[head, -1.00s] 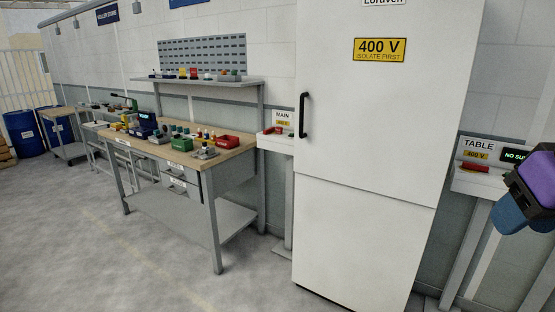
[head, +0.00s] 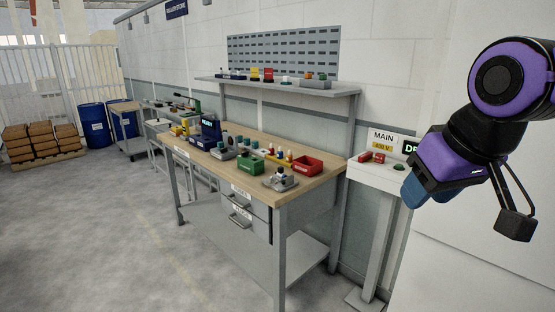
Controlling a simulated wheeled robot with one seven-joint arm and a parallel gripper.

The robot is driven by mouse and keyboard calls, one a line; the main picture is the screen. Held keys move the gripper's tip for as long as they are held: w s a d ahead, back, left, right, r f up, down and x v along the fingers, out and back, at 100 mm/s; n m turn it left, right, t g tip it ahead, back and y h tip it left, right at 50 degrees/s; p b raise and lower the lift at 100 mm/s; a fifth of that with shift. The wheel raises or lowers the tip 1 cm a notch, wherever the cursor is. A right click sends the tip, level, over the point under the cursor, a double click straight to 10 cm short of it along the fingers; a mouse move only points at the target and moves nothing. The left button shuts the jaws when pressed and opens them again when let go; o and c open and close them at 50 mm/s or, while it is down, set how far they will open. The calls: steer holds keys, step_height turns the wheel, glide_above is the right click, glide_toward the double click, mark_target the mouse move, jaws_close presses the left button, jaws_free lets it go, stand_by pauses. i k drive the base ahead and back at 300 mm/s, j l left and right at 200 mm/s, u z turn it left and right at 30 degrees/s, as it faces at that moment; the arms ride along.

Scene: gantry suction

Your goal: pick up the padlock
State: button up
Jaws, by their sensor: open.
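I cannot make out a padlock for sure. Small red and yellow items (head: 268,74) stand on the wall shelf, too small to name. My gripper (head: 425,192), purple and black with blue fingers, hangs at the right of the head view, in front of the white cabinet. It is open, and I see nothing held in it. It covers part of the MAIN switch box (head: 372,175), which has a red handle (head: 371,157) and a green button.
A wooden-topped workbench (head: 325,166) holds a green bin (head: 249,164), a red bin (head: 307,165) and a small grey device (head: 281,179). A grey shelf (head: 300,87) hangs above. Blue drums (head: 93,125) and a loaded pallet (head: 40,145) stand far left. The floor at left is clear.

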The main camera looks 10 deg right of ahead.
mark_target(379, 158)
steer(key=i+u, duration=0.4)
steer(key=i, duration=0.55)
steer(key=i+z, duration=0.55)
steer(key=z, duration=0.2)
steer(key=i+z, duration=0.25)
steer(key=z, duration=0.15)
steer(key=i+j+z, duration=0.1)
steer(key=i+z, duration=0.15)
steer(key=z, duration=0.2)
steer(key=i+j+z, duration=0.2)
steer(key=z, duration=0.2)
